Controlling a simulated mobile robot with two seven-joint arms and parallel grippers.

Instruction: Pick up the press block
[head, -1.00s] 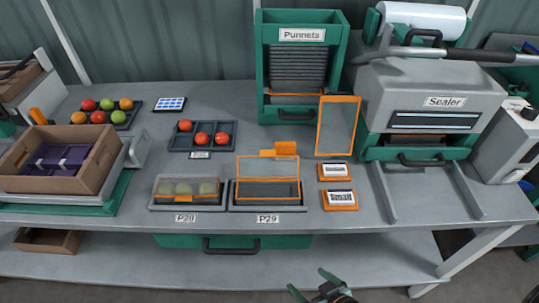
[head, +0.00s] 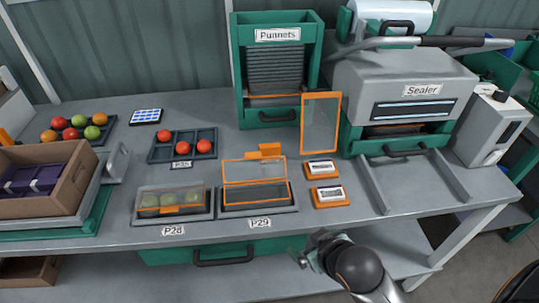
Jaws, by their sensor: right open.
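No object in the head view is labelled as the press block, and I cannot tell for certain which thing it is. Two small orange blocks with white labels lie on the grey bench right of the open punnet, a rear one (head: 321,169) and a front one (head: 328,195). My right gripper (head: 299,257) is open and empty at the bench's front edge, below and left of the front orange block and apart from it. My left gripper is out of view.
The P28 tray (head: 208,207) holds a closed punnet; the P29 tray (head: 290,205) holds an open, empty one. The Sealer (head: 400,85) stands at the right, the Punnets dispenser (head: 315,50) behind. An upright orange-framed panel (head: 320,122) stands behind the orange blocks.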

